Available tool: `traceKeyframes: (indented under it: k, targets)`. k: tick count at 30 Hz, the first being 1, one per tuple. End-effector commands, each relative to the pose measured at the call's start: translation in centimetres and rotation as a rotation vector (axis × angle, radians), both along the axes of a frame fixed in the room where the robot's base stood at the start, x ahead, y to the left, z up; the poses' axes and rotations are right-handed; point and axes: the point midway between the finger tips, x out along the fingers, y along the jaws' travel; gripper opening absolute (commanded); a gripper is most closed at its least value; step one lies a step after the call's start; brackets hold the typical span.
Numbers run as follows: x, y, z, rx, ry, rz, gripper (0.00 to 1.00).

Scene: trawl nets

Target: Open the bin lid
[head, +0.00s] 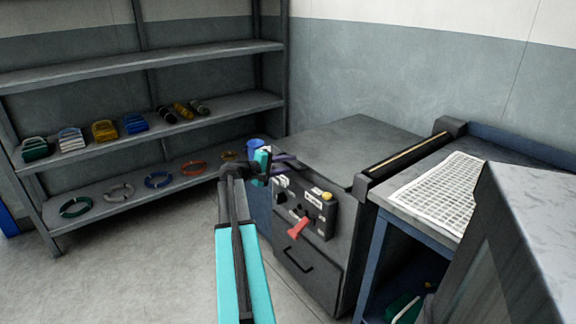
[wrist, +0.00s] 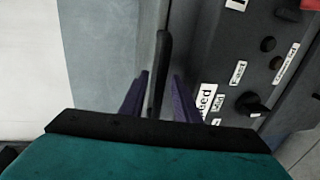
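My gripper (head: 284,160) is at the left front corner of a grey machine, beside its control panel. In the wrist view, my gripper's purple fingers (wrist: 159,97) stand apart, one on each side of a slim dark bar (wrist: 162,65). Narrow gaps seem to show between bar and fingers; contact is unclear. In the head view, my arm and the fingers hide this bar. A blue rounded thing (head: 256,143) stands behind my gripper, partly covered. A blue panel (head: 258,205) shows below. I cannot tell for certain which part is the bin lid.
The control panel (head: 321,216) carries a red lever (head: 299,226), knobs and labels. A drawer handle (head: 298,259) sits below. A bench with white netting (head: 438,190) is at right. Shelves (head: 150,111) at left hold net bundles and coiled rings. The floor (head: 120,260) at left is clear.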

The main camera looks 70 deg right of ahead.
Motion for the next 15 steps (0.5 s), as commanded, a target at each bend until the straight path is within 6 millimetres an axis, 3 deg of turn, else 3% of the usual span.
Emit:
traceKeyframes:
  k: [1, 6, 15]
  targets:
    - [-0.01, 0.01, 0.00, 0.000, 0.000, 0.000, 0.27]
    - [-0.02, 0.01, 0.00, 0.000, 0.000, -0.001, 0.00]
    - [0.00, 0.03, 0.07, 0.001, 0.000, -0.001, 0.00]
